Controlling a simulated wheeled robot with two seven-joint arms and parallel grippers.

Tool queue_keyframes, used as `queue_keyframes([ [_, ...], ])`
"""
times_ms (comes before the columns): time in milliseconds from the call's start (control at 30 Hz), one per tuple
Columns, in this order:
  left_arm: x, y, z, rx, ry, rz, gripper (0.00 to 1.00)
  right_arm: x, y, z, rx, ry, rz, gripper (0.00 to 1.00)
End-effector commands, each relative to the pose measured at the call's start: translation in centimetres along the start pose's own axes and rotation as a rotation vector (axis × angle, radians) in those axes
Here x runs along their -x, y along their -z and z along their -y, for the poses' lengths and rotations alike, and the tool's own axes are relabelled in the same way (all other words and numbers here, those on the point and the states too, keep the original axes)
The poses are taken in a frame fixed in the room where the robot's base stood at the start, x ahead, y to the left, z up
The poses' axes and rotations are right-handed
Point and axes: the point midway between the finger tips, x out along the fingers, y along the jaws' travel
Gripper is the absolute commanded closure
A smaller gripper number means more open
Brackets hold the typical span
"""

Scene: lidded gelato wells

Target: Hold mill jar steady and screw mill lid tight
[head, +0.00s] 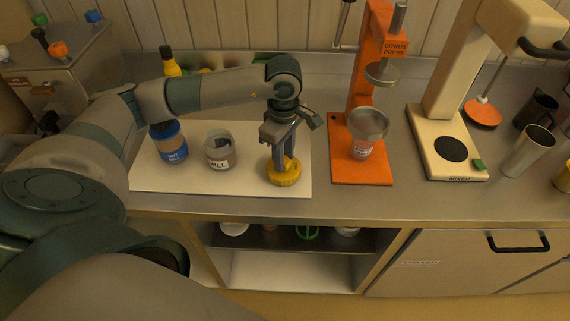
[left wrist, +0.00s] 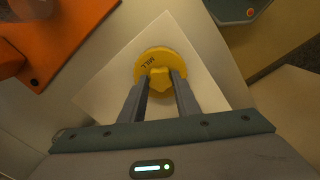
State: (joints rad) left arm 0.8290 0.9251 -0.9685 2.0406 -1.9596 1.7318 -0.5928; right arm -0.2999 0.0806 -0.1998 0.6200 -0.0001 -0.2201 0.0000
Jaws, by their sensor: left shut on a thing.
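The mill lid (head: 286,177) is a yellow disc with a raised grip, at the right end of the white board (head: 236,189). It also shows in the left wrist view (left wrist: 155,55), with dark lettering on top. My left gripper (head: 280,156) points down and is shut on the lid's raised grip. I cannot tell whether the lid rests on the board or hangs just above it. The mill jar (head: 220,155) is a clear, open jar with a MILL label and dark contents. It stands upright on the board, left of the lid and apart from it. My right gripper is not in view.
The orange citrus press (head: 361,178) holds a cup right of the board. A cream machine (head: 440,150) stands further right. Yellow and green things sit behind my arm.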

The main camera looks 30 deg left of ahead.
Motion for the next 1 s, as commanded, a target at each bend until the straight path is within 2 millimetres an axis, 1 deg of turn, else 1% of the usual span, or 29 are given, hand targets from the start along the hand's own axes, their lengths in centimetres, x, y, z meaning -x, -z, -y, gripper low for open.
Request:
queue_keyframes([
  [400,1.4,0.0,0.0,0.000,-0.001,-0.001,0.98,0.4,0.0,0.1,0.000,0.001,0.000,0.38],
  [867,1.6,0.0,0.0,0.000,-0.001,0.000,0.98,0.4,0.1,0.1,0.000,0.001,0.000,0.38],
  [1000,2.2,0.0,0.0,0.000,-0.002,0.000,0.98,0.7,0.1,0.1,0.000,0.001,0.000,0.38],
])
